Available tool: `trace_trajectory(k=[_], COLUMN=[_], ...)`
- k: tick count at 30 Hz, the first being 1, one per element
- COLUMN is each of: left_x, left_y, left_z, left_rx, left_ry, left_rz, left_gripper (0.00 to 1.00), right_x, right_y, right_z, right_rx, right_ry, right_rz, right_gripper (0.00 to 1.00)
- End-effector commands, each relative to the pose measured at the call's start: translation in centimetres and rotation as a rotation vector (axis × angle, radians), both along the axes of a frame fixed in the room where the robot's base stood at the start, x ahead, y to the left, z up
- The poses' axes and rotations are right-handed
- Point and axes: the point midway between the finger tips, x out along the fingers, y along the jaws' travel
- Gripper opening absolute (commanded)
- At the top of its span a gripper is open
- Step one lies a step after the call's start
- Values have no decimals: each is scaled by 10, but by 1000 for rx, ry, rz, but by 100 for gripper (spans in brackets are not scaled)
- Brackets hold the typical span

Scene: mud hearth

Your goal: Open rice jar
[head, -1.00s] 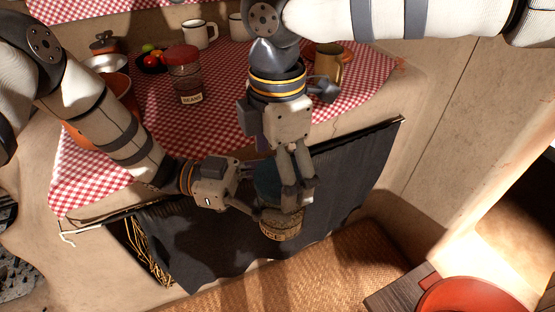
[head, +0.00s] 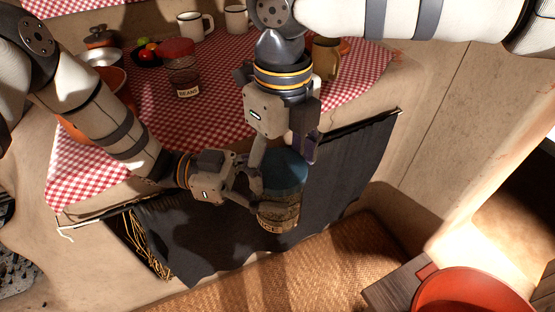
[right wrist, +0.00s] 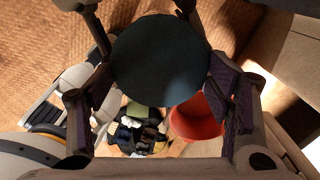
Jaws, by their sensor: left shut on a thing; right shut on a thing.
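The rice jar (head: 281,209) is a see-through jar with a tan lower part and partly visible lettering. It is held upright or nearly so in front of the dark curtain. My left gripper (head: 262,192) is shut on the jar's body from the left. A dark teal round lid (head: 287,168) sits at the jar's top, and it also shows from above in the right wrist view (right wrist: 155,65). My right gripper (head: 282,158) points down and is shut on the lid, fingers on either side. Whether the lid is loose cannot be told; it hides the jar's inside.
A bean jar with a red lid (head: 183,72), white mugs (head: 194,26) and a tan mug (head: 326,60) stand on the checked cloth (head: 222,72). A red bowl (head: 470,295) is on the wooden surface at lower right. The woven mat (head: 300,262) below is clear.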

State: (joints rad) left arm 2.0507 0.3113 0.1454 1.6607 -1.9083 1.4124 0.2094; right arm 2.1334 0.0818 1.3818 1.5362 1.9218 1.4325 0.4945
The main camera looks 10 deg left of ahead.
Motion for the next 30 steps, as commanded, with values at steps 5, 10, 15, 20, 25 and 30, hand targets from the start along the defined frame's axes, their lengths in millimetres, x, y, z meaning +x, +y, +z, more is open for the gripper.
trace_trajectory(k=[5, 10, 15, 20, 25, 30], left_x=[-3, -3, -3, -3, -3, -2], left_y=[-3, -3, -3, -2, -2, -1], left_z=[3, 3, 3, 3, 2, 2], left_rx=[-11, -11, -10, -10, -9, -6], left_ry=[0, 1, 1, 1, 0, 0], left_rz=[-12, -11, -11, -11, -10, -7], left_gripper=[0, 0, 0, 0, 0, 0], right_x=[6, 10, 13, 14, 14, 14], right_y=[0, 0, 2, 3, 3, 3], right_z=[1, 1, 1, 2, 2, 1], right_rx=[7, 3, -2, -5, -6, -8], right_ry=[-11, -12, -12, -12, -11, -13], right_rz=[653, 1292, 1840, 2121, 2169, 2169], right_gripper=[39, 39, 39, 38, 38, 38])
